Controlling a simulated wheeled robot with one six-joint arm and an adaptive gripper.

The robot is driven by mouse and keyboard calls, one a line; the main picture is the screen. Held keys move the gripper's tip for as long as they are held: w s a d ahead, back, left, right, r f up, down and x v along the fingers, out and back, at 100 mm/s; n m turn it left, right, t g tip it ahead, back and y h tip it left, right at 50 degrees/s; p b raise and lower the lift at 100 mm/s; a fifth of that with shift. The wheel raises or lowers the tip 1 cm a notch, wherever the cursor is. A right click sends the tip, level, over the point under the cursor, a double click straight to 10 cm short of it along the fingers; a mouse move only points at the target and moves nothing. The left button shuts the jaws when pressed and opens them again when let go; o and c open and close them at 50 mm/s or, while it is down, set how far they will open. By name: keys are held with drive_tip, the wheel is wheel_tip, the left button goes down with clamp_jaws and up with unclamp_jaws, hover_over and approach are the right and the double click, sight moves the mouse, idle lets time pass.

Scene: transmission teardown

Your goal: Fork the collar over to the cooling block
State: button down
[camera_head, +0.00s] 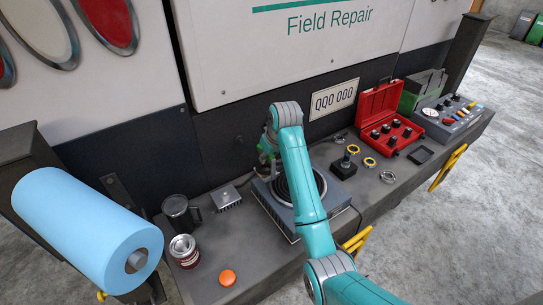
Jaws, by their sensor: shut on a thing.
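My gripper (266,151) is over the back left of the hot plate (278,211), partly hidden behind my teal arm. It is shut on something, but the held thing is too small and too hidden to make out. The hot plate is a grey box with dark round rings on top, and my arm crosses over it. A small grey finned block (226,197), which looks like the cooling block, sits on the bench left of the hot plate. I cannot make out a collar on the plate or at my gripper.
A dark mug (179,211), a can (184,250) and an orange cap (227,277) stand at the left, near a blue paper roll (78,225). Right of the plate are a black block with a knob (344,167), several rings (369,162) and an open red case (380,102).

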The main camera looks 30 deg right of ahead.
drive_tip(key=w+a, duration=0.3)
drive_tip(key=a, duration=0.4)
drive_tip(key=w+a, duration=0.4)
drive_tip(key=a, duration=0.3)
drive_tip(key=shift+w, duration=0.25)
idle(2.3)
drive_tip(key=shift+a+r, duration=0.1)
drive_tip(key=shift+a, duration=0.05)
idle(0.3)
wheel_tip(320, 180, down, 9)
idle(2.4)
drive_tip(key=shift+f, duration=0.6)
